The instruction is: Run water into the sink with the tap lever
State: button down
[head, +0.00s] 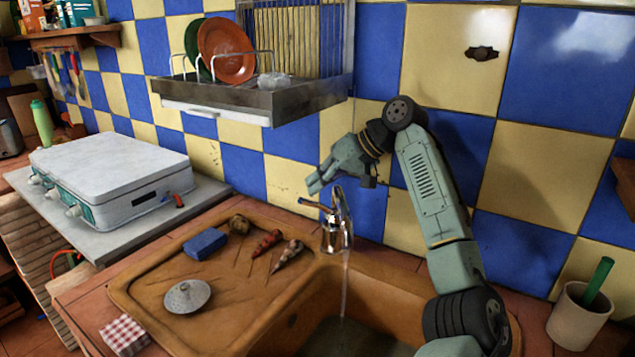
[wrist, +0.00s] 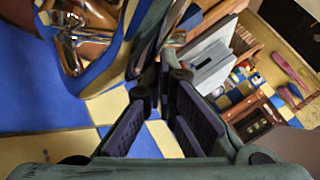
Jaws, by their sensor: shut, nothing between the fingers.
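The chrome tap (head: 338,232) stands at the back of the brown sink (head: 255,318). Its lever (head: 312,205) points left from the tap's top. A thin stream of water (head: 344,285) runs from the spout into the basin, where water shows at the bottom. My gripper (head: 314,186) is shut and empty, just above and behind the lever; I cannot tell whether they touch. In the wrist view, the tap (wrist: 72,48) shows at the upper left, outside the fingers (wrist: 163,108).
A dish rack (head: 265,103) with plates hangs on the wall above left. A blue sponge (head: 205,243), a drain strainer (head: 187,295) and several small items lie on the drainboard. A pot (head: 578,318) stands at the right. The tiled wall is close behind my arm.

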jog(key=shift+a+f, duration=0.1)
jog(key=shift+f, duration=0.05)
jog(key=shift+s+a+f+n+t+h+b, duration=0.35)
jog(key=shift+f+h+b, duration=0.3)
jog(key=shift+b, duration=0.45)
jog(key=shift+s+a+f+n+t+h+b, duration=0.35)
jog(key=shift+a+t+h+b, duration=0.2)
jog(key=shift+h+b, duration=0.5)
jog(key=shift+s+a+n+t+h+b, duration=0.2)
jog(key=shift+n+t+h+b, duration=0.15)
jog(key=shift+b, duration=0.3)
jog(key=shift+r+h, duration=0.1)
jog(key=shift+h, duration=0.15)
